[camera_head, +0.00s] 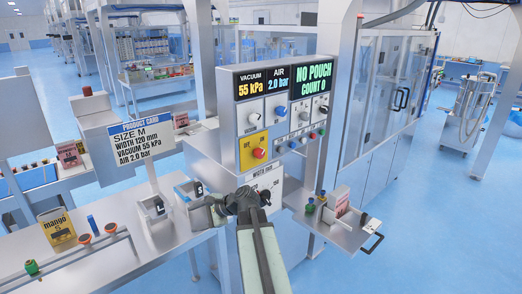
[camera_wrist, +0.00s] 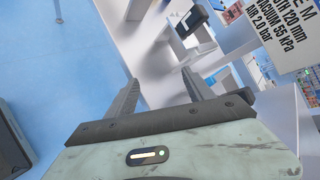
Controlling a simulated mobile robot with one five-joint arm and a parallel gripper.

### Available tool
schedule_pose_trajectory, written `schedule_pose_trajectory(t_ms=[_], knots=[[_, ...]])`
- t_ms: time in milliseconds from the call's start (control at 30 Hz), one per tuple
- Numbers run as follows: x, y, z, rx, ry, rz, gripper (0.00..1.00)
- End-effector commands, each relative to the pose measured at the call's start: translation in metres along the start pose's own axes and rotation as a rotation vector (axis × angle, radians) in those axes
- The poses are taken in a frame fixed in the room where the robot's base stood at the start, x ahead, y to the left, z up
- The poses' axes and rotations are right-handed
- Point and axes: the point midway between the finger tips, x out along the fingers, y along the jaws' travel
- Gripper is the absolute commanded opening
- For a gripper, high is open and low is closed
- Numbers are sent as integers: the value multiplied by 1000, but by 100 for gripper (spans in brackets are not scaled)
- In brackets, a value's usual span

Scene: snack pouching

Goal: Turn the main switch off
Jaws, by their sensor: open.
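The main switch is a red knob (camera_head: 259,153) on a yellow plate (camera_head: 252,149) on the front of the grey control cabinet. The plate carries an OFF mark at its left and an ON mark; the knob's exact turn is too small to tell. My gripper (camera_head: 197,211) is below and left of the switch, in front of the cabinet, pointing left and apart from the knob. In the wrist view my gripper (camera_wrist: 160,80) has its two fingers spread with nothing between them. The switch does not show in the wrist view.
Displays (camera_head: 283,82) read 55 kPa, 2.0 bar, NO POUCH and COUNT 0. Other knobs and buttons (camera_head: 305,140) sit right of the switch. A product card (camera_head: 141,137) stands left. A bench (camera_head: 110,265) holds a mango pouch (camera_head: 57,226) and small parts. A side shelf (camera_head: 345,233) juts out right.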

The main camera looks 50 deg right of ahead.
Motion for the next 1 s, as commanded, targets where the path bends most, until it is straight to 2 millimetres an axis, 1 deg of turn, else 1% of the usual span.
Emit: schedule_pose_trajectory(t_ms=[33,67,100,167,200,300,400,500,567,667,900,1000], knots=[[-47,-40,-35,203,-5,-152,61],[-73,-58,-54,323,-22,-241,61],[-109,-79,-77,470,-51,-353,61],[-162,-103,-108,657,-104,-501,61],[-192,-113,-125,755,-141,-582,61],[-250,-127,-155,924,-220,-725,61],[-278,-132,-168,1003,-267,-793,61],[-285,-133,-171,1025,-281,-811,61],[-283,-134,-172,1025,-282,-809,61],[-275,-142,-173,1023,-282,-806,61],[-244,-174,-180,1021,-281,-804,61],[-235,-183,-182,1020,-280,-805,61]])
